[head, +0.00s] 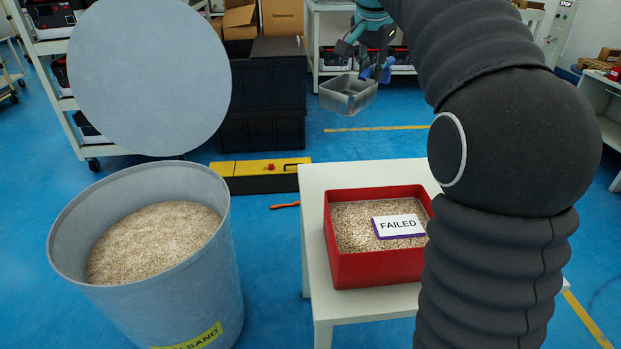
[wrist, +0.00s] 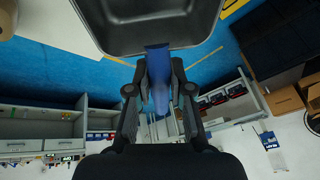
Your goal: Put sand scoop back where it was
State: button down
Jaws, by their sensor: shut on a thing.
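My gripper (head: 374,60) is shut on the blue handle (wrist: 158,75) of the sand scoop (head: 350,97). The scoop has a grey metal pan and hangs in the air at the upper middle of the head view, beyond the white table. In the wrist view the scoop's pan (wrist: 150,35) fills the top. It looks empty in the head view. A grey bin (head: 228,262) holding sand stands at the left, its round lid (head: 150,75) raised behind it. A red tray (head: 385,268) of sand stands on the white table (head: 318,190), with a "FAILED" sign (head: 399,226) on the sand.
Dark crates (head: 262,95) with cardboard boxes stand behind. A yellow and black case (head: 260,172) and an orange tool (head: 285,205) lie on the blue floor. Shelves with battery-like units (head: 335,58) stand at the back. Open floor lies behind the table.

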jog(key=f+b, duration=0.3)
jog(key=f, duration=0.3)
jog(key=a+f+b, duration=0.1)
jog(key=f+b, duration=0.1)
jog(key=f, duration=0.4)
jog(key=w+f+b, duration=0.1)
jog(key=f+b, duration=0.2)
jog(key=f, duration=0.3)
jog(key=shift+a+f+b, duration=0.25)
jog(key=shift+f+b, duration=0.55)
jog(key=shift+f, duration=1.75)
jog(key=shift+f, duration=0.15)
jog(key=c, duration=1.1)
grip_release()
jog(key=shift+o, duration=0.2)
jog(key=shift+r, duration=0.3)
jog(key=p+v, duration=0.2)
jog(key=v, duration=0.9)
jog(key=shift+a+r, duration=0.25)
jog(key=shift+r, duration=0.1)
